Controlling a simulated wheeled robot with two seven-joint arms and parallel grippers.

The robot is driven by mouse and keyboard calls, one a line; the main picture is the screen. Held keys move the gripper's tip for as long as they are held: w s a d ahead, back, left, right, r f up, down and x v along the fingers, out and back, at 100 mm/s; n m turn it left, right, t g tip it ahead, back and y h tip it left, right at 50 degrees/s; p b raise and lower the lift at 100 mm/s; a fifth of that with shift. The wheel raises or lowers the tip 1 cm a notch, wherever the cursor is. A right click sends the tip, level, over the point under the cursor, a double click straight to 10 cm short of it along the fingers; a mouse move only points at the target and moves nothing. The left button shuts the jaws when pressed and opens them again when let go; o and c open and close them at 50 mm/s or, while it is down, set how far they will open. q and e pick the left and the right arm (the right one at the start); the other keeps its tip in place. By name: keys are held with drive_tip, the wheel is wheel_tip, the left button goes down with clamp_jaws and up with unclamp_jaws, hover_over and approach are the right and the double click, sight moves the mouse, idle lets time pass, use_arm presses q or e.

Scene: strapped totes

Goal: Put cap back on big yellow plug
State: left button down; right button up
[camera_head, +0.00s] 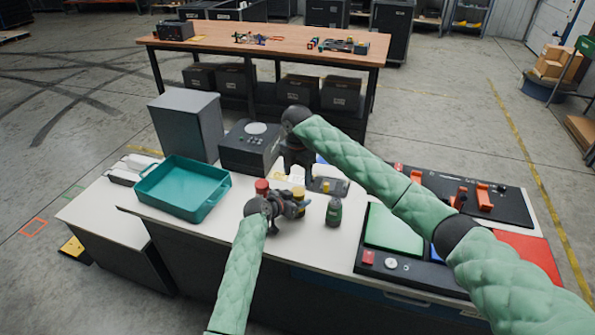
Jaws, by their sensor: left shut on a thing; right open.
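My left gripper (291,207) reaches in from the bottom over the white worktop. It is shut at a yellow piece (298,192), which looks like the big yellow plug; the fingers partly hide it. A red cylindrical piece (262,186) shows just behind my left wrist; I cannot tell what it stands on. My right gripper (298,176) points down behind the yellow piece, open, with its fingers small and hard to make out. A smaller yellow spot (326,186) shows on a dark plate to the right. I cannot make out the cap for certain.
A dark green bottle (333,212) stands right of my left gripper. A teal tote (190,207) is at left, with a dark device (250,150) and a grey box (188,127) behind. A panel with a green pad (394,229) and red parts fills the right side.

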sight(298, 191)
drive_tip(key=shift+f, duration=3.35)
drive_tip(key=c, duration=0.7)
drive_tip(key=o, duration=0.8)
drive_tip(key=shift+c, duration=0.2)
drive_tip(key=shift+r, duration=2.25)
drive_tip(key=o, duration=0.6)
drive_tip(key=shift+c, duration=0.2)
drive_tip(key=shift+r, duration=0.1)
